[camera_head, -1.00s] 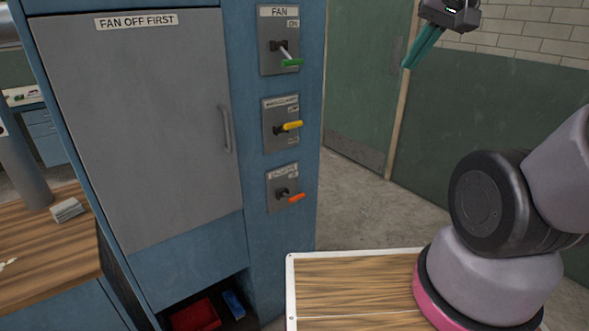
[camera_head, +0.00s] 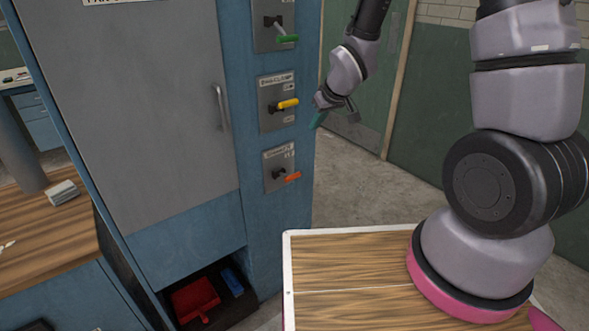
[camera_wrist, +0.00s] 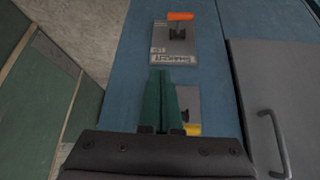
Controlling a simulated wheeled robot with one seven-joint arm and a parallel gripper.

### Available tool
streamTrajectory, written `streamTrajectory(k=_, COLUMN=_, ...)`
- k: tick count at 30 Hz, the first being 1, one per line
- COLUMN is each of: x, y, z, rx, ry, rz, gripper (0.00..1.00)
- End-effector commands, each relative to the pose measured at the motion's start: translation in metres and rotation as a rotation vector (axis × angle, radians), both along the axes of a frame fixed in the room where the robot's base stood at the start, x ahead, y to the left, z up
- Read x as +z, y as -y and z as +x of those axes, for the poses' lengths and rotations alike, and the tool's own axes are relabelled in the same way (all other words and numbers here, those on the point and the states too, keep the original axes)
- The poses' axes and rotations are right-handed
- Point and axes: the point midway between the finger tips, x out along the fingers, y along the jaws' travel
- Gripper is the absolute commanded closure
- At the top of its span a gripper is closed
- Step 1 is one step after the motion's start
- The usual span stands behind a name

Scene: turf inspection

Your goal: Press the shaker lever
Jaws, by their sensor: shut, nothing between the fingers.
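A blue cabinet post carries a column of grey lever plates. The lowest plate (camera_head: 279,168) has an orange-handled lever (camera_head: 292,177). Its label is too small to read surely, so I cannot confirm which lever is the shaker's. The middle lever has a yellow handle (camera_head: 288,104); the upper one is green (camera_head: 288,39). My gripper (camera_head: 318,119), with teal fingers, is shut and empty, to the right of the yellow lever and apart from it. In the wrist view, the fingertips (camera_wrist: 161,73) point toward the orange lever's plate (camera_wrist: 173,45), with the orange handle (camera_wrist: 180,16) beyond. The yellow handle (camera_wrist: 193,129) is partly hidden by my gripper.
The grey cabinet door (camera_head: 140,110) with a bar handle (camera_head: 221,107) is left of the levers. A green door (camera_head: 350,140) stands behind my arm. Open floor (camera_head: 375,190) lies right of the post.

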Motion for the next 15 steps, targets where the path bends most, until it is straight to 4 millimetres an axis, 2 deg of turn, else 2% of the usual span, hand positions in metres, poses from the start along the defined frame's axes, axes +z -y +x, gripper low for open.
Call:
streamTrajectory(k=1, x=-0.016, y=-0.008, z=-0.002, rx=0.030, ry=-0.007, rz=-0.002, gripper=1.00)
streamTrajectory(k=6, x=-0.044, y=-0.027, z=-0.007, rx=0.101, ry=-0.005, rz=0.004, gripper=1.00)
streamTrajectory(k=10, x=-0.052, y=-0.033, z=-0.008, rx=0.122, ry=-0.004, rz=0.008, gripper=1.00)
streamTrajectory(k=15, x=-0.053, y=-0.034, z=-0.008, rx=0.125, ry=-0.002, rz=0.009, gripper=1.00)
